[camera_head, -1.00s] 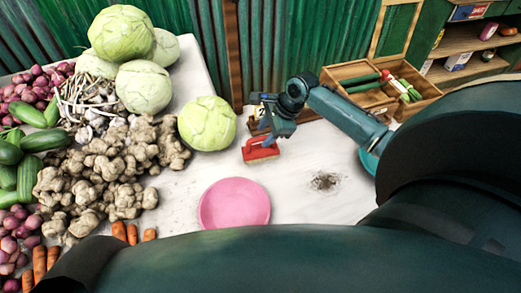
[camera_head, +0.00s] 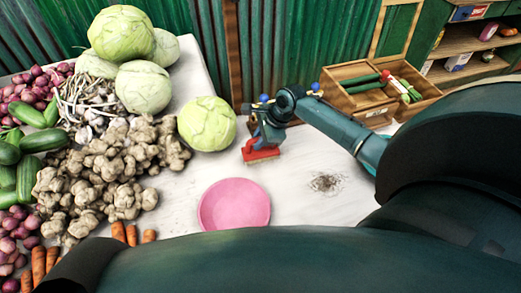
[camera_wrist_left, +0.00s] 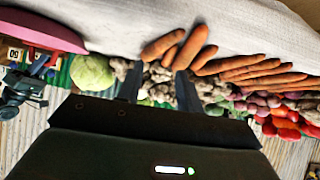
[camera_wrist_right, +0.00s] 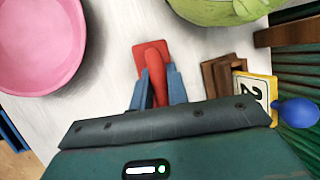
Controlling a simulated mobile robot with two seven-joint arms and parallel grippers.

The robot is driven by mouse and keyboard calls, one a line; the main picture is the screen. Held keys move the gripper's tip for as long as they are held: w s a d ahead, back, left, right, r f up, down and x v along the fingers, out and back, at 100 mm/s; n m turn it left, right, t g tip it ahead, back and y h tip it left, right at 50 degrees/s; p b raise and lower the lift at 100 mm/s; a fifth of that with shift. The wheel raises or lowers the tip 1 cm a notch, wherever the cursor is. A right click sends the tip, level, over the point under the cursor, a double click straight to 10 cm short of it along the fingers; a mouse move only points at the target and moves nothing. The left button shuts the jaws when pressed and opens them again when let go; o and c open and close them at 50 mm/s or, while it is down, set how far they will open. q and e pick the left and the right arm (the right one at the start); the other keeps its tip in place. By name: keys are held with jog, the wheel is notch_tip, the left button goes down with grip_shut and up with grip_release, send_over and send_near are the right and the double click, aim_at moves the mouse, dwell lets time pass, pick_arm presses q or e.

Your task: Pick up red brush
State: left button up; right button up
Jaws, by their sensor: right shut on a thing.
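In the right wrist view, the fingers of my right gripper (camera_wrist_right: 158,86) are shut on the red handle of the brush (camera_wrist_right: 155,56), one finger on each side. Whether the brush touches the table cannot be told. In the left wrist view, my left gripper (camera_wrist_left: 160,82) is open and empty, its fingers apart, with produce beyond. The left gripper does not show in the head view.
A pink plate (camera_head: 234,204) lies in front of the brush, and a cabbage (camera_head: 207,124) is behind left. A dark dirt patch (camera_head: 326,183) is to the right. A wooden box (camera_head: 372,112) stands at back right. A yellow-edged number sign (camera_wrist_right: 257,96) is close to the right gripper.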

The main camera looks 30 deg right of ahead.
grip_shut()
notch_tip(320, 180, up, 10)
jog(key=shift+r+p, duration=0.1)
jog(key=shift+p, duration=0.25)
jog(key=shift+o, duration=0.4)
grip_release()
grip_shut()
